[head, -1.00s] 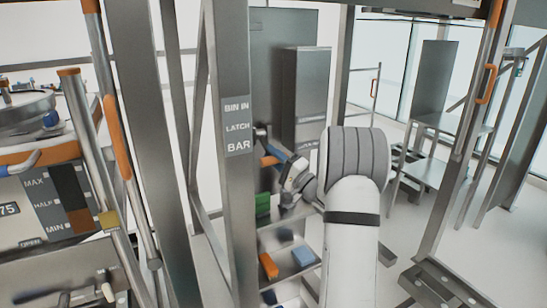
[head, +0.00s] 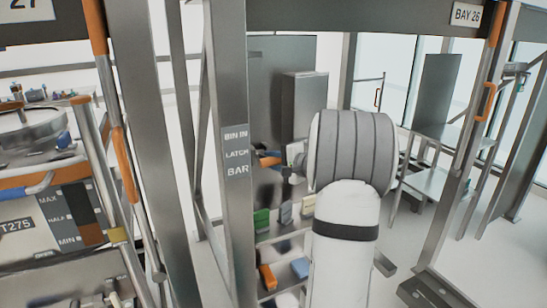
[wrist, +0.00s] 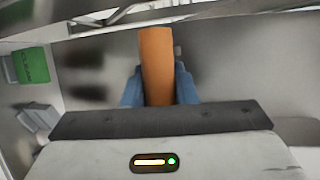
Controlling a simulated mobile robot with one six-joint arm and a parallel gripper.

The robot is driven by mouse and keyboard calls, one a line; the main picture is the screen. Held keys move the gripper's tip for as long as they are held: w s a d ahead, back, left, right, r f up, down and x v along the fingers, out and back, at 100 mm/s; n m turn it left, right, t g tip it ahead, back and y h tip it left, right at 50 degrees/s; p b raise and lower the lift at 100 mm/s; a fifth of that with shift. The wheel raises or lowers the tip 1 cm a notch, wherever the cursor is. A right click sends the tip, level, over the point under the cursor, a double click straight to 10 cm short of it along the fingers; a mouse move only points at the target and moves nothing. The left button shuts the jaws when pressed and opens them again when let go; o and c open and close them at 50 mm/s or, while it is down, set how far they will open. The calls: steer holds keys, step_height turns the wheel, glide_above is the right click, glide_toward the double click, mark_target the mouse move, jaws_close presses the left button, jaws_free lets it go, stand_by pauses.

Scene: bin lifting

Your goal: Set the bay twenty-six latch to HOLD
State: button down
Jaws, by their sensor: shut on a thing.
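The latch's orange handle (wrist: 157,55) stands between the blue fingers of my gripper (wrist: 159,88) in the wrist view. The fingers are shut on it, one on each side. In the head view, my gripper (head: 274,161) is beside the grey post, and a small part of the orange handle (head: 266,154) shows there. The label plate (head: 236,152) on the post reads BIN IN, LATCH, BAR. The BAY 26 sign (head: 467,14) is on the top beam at the right. No HOLD marking is readable, so the latch's setting cannot be told.
A bin unit with a MAX, HALF, MIN gauge (head: 78,212) stands at the left. Frame posts stand close on both sides.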

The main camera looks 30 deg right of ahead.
steer(key=r+p, duration=0.1)
steer(key=r+g+p, duration=0.1)
steer(key=p, duration=0.1)
steer(key=shift+w+g, duration=0.25)
steer(key=shift+g, duration=0.05)
steer(key=shift+w+m+g+p, duration=0.1)
steer(key=shift+m+g+p, duration=0.2)
steer(key=shift+p, duration=0.2)
steer(key=c, duration=1.2)
jaws_free()
steer(key=shift+o, duration=0.2)
steer(key=shift+s+d+r, duration=0.15)
steer(key=shift+s, duration=0.15)
steer(key=b+v, duration=0.1)
steer(key=v, duration=0.6)
steer(key=shift+r, duration=0.1)
